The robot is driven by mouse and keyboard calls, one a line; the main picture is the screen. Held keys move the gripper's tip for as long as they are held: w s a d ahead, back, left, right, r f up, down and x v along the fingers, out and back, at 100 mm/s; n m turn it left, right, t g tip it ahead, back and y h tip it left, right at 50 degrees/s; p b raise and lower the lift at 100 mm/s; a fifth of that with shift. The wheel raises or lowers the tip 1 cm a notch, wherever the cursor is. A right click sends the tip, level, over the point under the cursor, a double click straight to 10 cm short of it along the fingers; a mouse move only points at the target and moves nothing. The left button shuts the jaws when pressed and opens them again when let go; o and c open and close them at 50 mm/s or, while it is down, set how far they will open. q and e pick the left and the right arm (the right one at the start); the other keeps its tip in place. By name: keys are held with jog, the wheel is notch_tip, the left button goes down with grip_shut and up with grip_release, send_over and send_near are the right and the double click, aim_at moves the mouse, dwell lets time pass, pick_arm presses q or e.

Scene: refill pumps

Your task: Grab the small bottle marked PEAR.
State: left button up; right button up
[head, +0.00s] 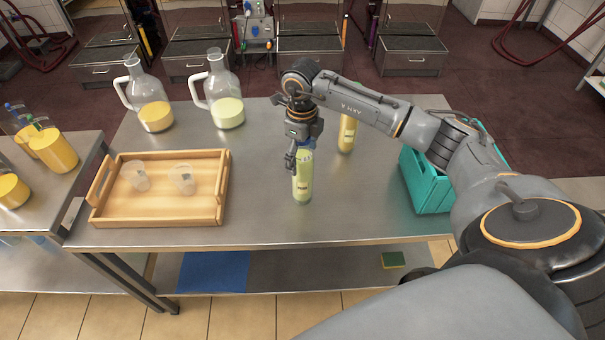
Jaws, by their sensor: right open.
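A small bottle with pale yellow-green contents (303,186) stands upright on the steel table. It carries a small dark label, too small to read for sure. My right gripper (300,157) points down at the top of this bottle, with one finger showing at its left side. The gripper is open; its other finger and the bottle's top are partly hidden, and I cannot tell whether they touch. A second small bottle with orange-yellow contents (347,135) stands behind to the right, partly covered by my right arm. My left gripper is not in view.
A wooden tray (160,215) with two clear cups stands at the left. Two glass jugs (154,112) (228,108) stand behind it. A teal crate (428,190) is at the right, partly behind my arm. The table in front of the pale bottle is clear.

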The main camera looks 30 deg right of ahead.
grip_shut()
dwell(0.3)
